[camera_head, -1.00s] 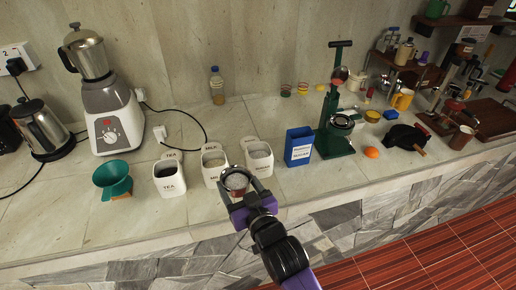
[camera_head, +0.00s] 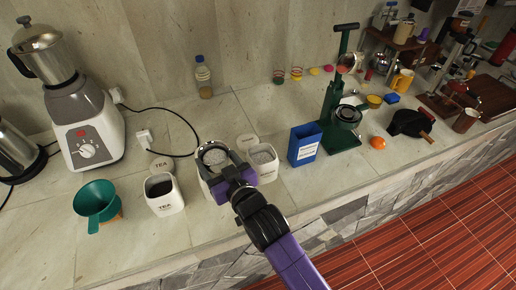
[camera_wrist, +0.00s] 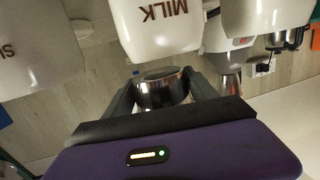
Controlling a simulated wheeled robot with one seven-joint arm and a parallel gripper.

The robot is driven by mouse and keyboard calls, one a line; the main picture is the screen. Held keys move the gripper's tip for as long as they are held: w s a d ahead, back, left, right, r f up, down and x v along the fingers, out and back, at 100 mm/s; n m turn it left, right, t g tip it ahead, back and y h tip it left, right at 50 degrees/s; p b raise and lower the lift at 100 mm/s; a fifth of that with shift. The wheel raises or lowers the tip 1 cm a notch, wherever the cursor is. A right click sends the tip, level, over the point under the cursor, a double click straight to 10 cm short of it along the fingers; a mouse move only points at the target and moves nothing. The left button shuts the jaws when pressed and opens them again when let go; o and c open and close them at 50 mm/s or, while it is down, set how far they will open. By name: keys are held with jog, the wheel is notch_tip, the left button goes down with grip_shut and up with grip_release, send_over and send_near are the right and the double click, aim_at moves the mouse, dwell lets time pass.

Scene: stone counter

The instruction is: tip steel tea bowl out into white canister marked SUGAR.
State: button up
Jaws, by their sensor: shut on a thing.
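My gripper (camera_head: 216,165) is shut on the steel tea bowl (camera_wrist: 160,92), with its fingers on either side. The bowl looks upright, with pale grainy contents showing in the head view, and hangs over or just in front of the MILK canister (camera_wrist: 160,25), which it largely hides there. The white SUGAR canister (camera_head: 265,172) stands just right of the gripper in the head view, open, with pale contents. In the wrist view, which is upside down, part of its lettering shows on the canister at the left (camera_wrist: 38,45).
The white TEA canister (camera_head: 166,199) with dark contents and a green dripper (camera_head: 97,201) stand to the left. A blue box (camera_head: 303,146) and a green press (camera_head: 338,120) stand to the right. Lids (camera_head: 160,166) lie behind the canisters. The counter's front strip is clear.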

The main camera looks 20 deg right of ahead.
jog(key=shift+r, duration=0.1)
jog(key=shift+d+r+m+y+b, duration=0.25)
jog(key=shift+d+m+y+b, duration=0.15)
jog(key=shift+d+m+b, duration=0.25)
jog(key=m+b, duration=0.1)
jog(key=d+m+b, duration=0.1)
jog(key=b, duration=0.1)
jog(key=shift+d+f+t, duration=0.25)
jog(key=shift+f+t, duration=0.05)
jog(key=shift+f, duration=0.1)
jog(key=shift+d+r+m+y+b, duration=0.4)
jog(key=shift+d+r+m+b, duration=0.3)
jog(key=shift+d+m, duration=0.3)
jog(key=shift+d+r+m+t+b, duration=0.35)
jog(key=shift+d+m+t, duration=0.1)
jog(key=shift+m, duration=0.2)
jog(key=shift+d+r+m, duration=0.25)
jog(key=shift+r+m, duration=0.05)
jog(key=shift+m, duration=0.5)
jog(key=shift+d+r+m+t+p, duration=0.15)
jog(key=shift+r+m+t+p, duration=0.2)
jog(key=shift+m, duration=0.55)
jog(key=shift+d+r+m+t+p, duration=0.1)
jog(key=shift+r+m+t+p, duration=0.25)
jog(key=shift+m, duration=0.55)
jog(key=shift+d+f+m+b, duration=0.2)
jog(key=shift+f+m+b, duration=0.3)
jog(key=shift+m, duration=0.4)
dwell(1.1)
